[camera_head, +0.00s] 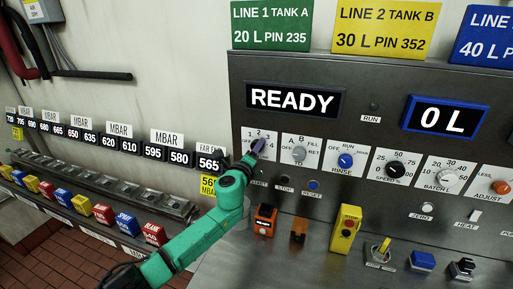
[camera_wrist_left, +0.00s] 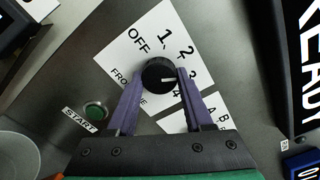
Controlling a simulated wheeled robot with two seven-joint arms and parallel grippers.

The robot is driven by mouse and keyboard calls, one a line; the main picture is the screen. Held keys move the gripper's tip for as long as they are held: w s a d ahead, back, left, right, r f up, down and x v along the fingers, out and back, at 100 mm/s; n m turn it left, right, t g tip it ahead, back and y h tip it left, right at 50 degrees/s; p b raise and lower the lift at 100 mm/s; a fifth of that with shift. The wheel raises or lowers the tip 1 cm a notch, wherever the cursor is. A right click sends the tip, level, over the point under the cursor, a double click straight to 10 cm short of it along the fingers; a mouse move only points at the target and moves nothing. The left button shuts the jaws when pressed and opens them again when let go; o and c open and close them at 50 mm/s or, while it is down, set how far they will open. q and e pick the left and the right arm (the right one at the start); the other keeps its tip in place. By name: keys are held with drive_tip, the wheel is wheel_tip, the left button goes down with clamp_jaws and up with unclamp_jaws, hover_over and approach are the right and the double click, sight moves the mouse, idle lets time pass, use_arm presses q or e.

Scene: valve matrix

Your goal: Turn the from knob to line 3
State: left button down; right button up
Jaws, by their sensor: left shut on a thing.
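The from knob (camera_wrist_left: 158,72) is a round black dial with a white pointer mark, on a white plate (camera_wrist_left: 125,45) marked OFF, 1, 2, 3 and 4. Its mark points to the right in the left wrist view, on the side of the 3 and 4; the exact line is hard to tell because a finger is close by. My left gripper (camera_wrist_left: 157,82) has its purple fingers on both sides of the knob and is shut on it. My right gripper is not in view.
To the right on the panel are the tank A/B selector (camera_head: 299,154), the blue rinse knob (camera_head: 345,160) and the speed dial (camera_head: 395,170). The display (camera_head: 293,99) reads READY, the counter (camera_head: 443,116) 0 L. A green start button (camera_wrist_left: 96,111) is near the left finger.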

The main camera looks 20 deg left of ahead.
use_arm(q)
drive_tip(key=shift+f+m+p, duration=0.25)
drive_tip(key=shift+m+p, duration=0.1)
drive_tip(key=shift+m, duration=1.15)
drive_tip(key=shift+f, duration=0.1)
drive_tip(key=shift+c, duration=1.5)
unclamp_jaws()
drive_tip(key=shift+r, duration=0.25)
drive_tip(key=s+b, duration=0.1)
drive_tip(key=s, duration=1.3)
drive_tip(key=shift+s+a+b, duration=0.35)
drive_tip(key=shift+a+b, duration=0.05)
drive_tip(key=shift+a, duration=0.05)
